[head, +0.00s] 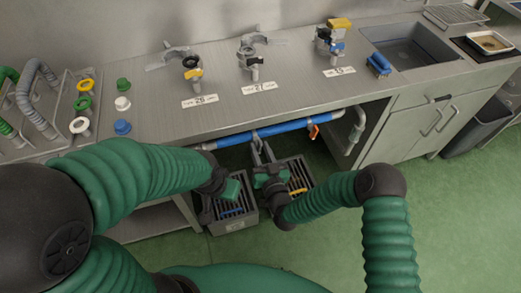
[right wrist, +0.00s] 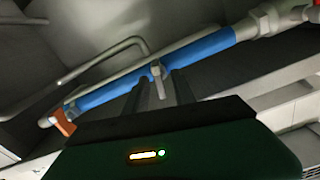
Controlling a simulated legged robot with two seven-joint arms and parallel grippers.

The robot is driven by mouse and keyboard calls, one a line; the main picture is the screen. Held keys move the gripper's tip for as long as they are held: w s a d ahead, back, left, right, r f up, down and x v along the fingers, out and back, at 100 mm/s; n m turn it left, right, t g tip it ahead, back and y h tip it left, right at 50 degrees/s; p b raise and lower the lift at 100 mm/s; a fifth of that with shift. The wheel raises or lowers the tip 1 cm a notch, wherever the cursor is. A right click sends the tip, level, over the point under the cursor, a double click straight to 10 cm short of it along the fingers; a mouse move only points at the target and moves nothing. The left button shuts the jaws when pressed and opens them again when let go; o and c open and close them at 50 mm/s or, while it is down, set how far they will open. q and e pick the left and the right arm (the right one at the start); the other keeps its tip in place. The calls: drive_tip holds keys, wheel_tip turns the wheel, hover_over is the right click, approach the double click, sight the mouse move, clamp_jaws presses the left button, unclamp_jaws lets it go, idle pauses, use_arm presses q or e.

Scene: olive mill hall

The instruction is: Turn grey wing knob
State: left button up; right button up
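The grey wing knob (right wrist: 157,78) sits at the middle of a blue pipe (right wrist: 205,50) in the right wrist view, its flat wing pointing towards me. The same pipe (head: 285,127) runs below the counter's front edge in the head view. My right gripper (right wrist: 156,92) has two dark fingers spread apart, one each side of the knob, with gaps showing; I see no clear contact. In the head view the right gripper (head: 263,150) is just below the pipe, its tips close to it. My left gripper (head: 232,190) hangs lower left, over a grey crate; its fingers are not clear.
An orange lever (head: 314,131) is at the pipe's right end. Two slatted grey crates (head: 236,224) stand on the green floor below. The steel counter (head: 225,118) above carries clamps with labels, coloured caps, a blue block (head: 379,65) and a sink (head: 408,50).

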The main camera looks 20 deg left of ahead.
drive_tip(key=shift+d, duration=0.1)
clamp_jaws()
drive_tip(key=shift+m, duration=0.3)
drive_tip(key=shift+d+f+m+b, duration=0.15)
drive_tip(key=shift+m+b, duration=0.5)
drive_tip(key=shift+m, duration=1.85)
drive_tip(key=shift+f+m+b, duration=0.1)
drive_tip(key=shift+m+b, duration=0.5)
drive_tip(key=shift+m, duration=1.9)
drive_tip(key=shift+d+f+m+b, duration=0.15)
drive_tip(key=shift+m+b, duration=0.5)
drive_tip(key=shift+m, duration=1.85)
drive_tip(key=shift+a, duration=0.1)
